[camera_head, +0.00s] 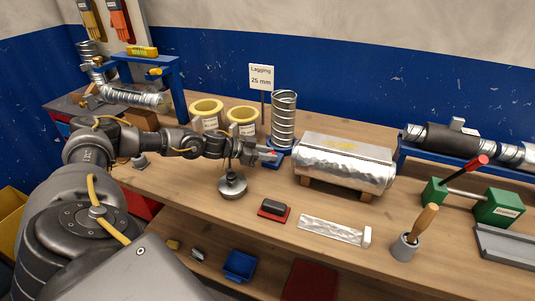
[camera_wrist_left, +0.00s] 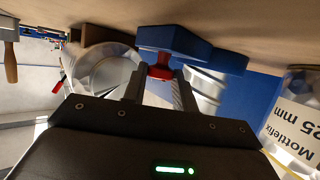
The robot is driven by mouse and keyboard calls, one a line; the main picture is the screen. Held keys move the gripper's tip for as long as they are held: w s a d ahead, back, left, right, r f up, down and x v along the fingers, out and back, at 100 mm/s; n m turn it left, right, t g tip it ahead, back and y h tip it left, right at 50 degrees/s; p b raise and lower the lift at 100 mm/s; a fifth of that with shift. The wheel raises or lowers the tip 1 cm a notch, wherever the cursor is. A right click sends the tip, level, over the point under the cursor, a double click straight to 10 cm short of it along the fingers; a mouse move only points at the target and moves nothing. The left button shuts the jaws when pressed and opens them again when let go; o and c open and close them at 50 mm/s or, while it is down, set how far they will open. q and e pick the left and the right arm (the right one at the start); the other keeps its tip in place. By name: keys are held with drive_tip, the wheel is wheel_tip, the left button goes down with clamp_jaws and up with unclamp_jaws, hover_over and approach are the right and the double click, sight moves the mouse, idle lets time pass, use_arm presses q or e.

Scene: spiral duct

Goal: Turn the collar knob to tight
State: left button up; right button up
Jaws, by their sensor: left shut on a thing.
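My left gripper (camera_head: 270,155) reaches from the left to the foot of the upright spiral duct (camera_head: 284,115). In the left wrist view, its two fingers (camera_wrist_left: 160,90) are closed on a small red knob (camera_wrist_left: 160,71). The knob sits against a blue base (camera_wrist_left: 175,40), which also shows under the duct in the head view (camera_head: 275,164). The upright duct's shiny metal (camera_wrist_left: 205,88) shows just beyond the fingers in the wrist view. I cannot read any tight mark or the knob's angle. My right gripper is not in view.
A foil-wrapped cylinder (camera_head: 345,162) lies on a cradle right of the duct. Yellow rolls (camera_head: 242,120) stand behind my wrist. A round metal weight (camera_head: 232,186) is in front of it. A sign (camera_head: 261,77) stands behind. A red-and-black block (camera_head: 273,210) lies nearer the bench edge.

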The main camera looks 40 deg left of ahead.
use_arm(q)
drive_tip(key=shift+a+m+g+h, duration=0.1)
drive_tip(key=shift+m+g+h, duration=0.4)
drive_tip(key=shift+m+h, duration=0.3)
drive_tip(key=o, duration=1)
drive_tip(key=b+v, duration=0.3)
drive_tip(key=v, duration=0.6)
drive_tip(key=shift+s+a+f, duration=0.1)
drive_tip(key=shift+a+f, duration=0.05)
drive_tip(key=shift+a, duration=0.05)
drive_tip(key=shift+s+a+r, duration=0.4)
drive_tip(key=shift+s+r, duration=0.05)
